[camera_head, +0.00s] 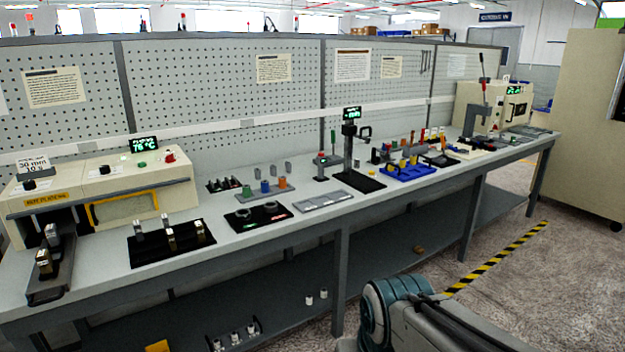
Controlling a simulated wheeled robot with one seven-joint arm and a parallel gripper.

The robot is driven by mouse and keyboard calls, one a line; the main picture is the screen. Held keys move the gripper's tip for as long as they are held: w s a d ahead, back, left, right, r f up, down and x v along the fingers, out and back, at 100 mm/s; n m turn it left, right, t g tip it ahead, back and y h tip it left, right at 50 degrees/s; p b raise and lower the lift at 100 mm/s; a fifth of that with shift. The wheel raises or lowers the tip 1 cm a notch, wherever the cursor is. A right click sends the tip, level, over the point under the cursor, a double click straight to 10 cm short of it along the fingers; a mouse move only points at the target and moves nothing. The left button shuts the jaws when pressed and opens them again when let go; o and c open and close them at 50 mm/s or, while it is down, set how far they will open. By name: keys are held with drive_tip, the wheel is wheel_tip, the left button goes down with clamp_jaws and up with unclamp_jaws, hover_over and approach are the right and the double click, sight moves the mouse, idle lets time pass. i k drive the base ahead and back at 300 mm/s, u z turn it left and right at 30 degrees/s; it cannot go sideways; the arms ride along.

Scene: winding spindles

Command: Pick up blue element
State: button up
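A small blue element (265,186) stands upright on a grey holder (285,192) near the middle of the bench. A green element (247,191) stands to its left and an orange one (283,183) to its right. Part of my arm shows at the bottom right, in front of the bench and well apart from the blue element. My gripper is not in view.
The long grey bench (215,205) carries a beige oven (100,195) at left, black mats with metal parts, a press stand (349,150), a blue tray (425,170) and a beige machine (515,105) at right. A pegboard stands behind. Floor is open in front.

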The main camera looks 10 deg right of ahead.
sight(264, 184)
drive_tip(key=z, duration=0.7)
drive_tip(key=i, duration=2)
drive_tip(key=u, duration=1.25)
drive_tip(key=i, duration=0.65)
drive_tip(key=u, duration=0.8)
drive_tip(key=i, duration=0.5)
drive_tip(key=z, duration=0.05)
